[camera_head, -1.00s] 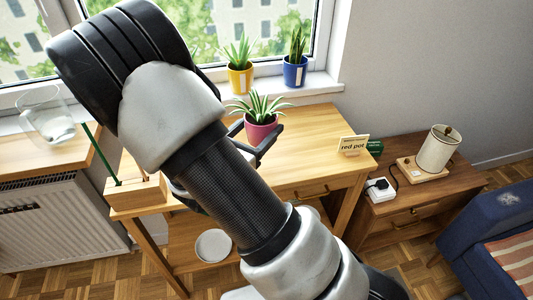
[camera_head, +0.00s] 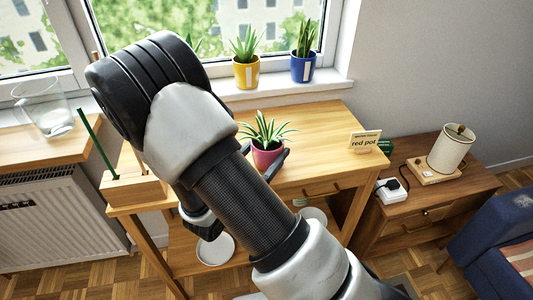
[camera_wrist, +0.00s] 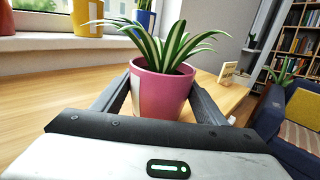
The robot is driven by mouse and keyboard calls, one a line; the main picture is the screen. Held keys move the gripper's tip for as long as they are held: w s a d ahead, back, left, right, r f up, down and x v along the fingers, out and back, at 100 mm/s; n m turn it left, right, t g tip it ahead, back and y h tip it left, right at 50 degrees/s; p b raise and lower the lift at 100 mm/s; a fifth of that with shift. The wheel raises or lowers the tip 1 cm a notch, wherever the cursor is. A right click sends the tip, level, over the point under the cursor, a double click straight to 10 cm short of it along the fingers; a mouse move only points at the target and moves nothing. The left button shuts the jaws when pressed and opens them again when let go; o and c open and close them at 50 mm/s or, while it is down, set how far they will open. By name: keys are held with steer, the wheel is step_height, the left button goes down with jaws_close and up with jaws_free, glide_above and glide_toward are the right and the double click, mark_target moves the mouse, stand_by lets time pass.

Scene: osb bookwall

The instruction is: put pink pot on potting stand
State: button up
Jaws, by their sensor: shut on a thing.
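The pink pot (camera_head: 266,157) holds a spiky green-and-white plant and is upright. It also shows large in the wrist view (camera_wrist: 172,94), with a pale label on its left side. My gripper (camera_wrist: 162,100) is shut on the pink pot, one finger on each side. In the head view my arm hides part of the gripper. The pot is over the wooden top of the potting stand (camera_head: 320,125). Its base is hidden by my gripper, so I cannot tell whether it touches the top.
A yellow pot (camera_head: 246,74) and a blue pot (camera_head: 303,68) stand on the windowsill behind. A "red pot" card (camera_head: 364,142) is at the stand's right end. A wooden box (camera_head: 135,188) with a green stick is at the left. The top's back right is clear.

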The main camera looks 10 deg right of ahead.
steer(key=shift+f, duration=0.15)
steer(key=o, duration=1.3)
steer(key=shift+o, duration=0.2)
steer(key=shift+r, duration=0.2)
steer(key=p+v, duration=0.2)
steer(key=v, duration=1)
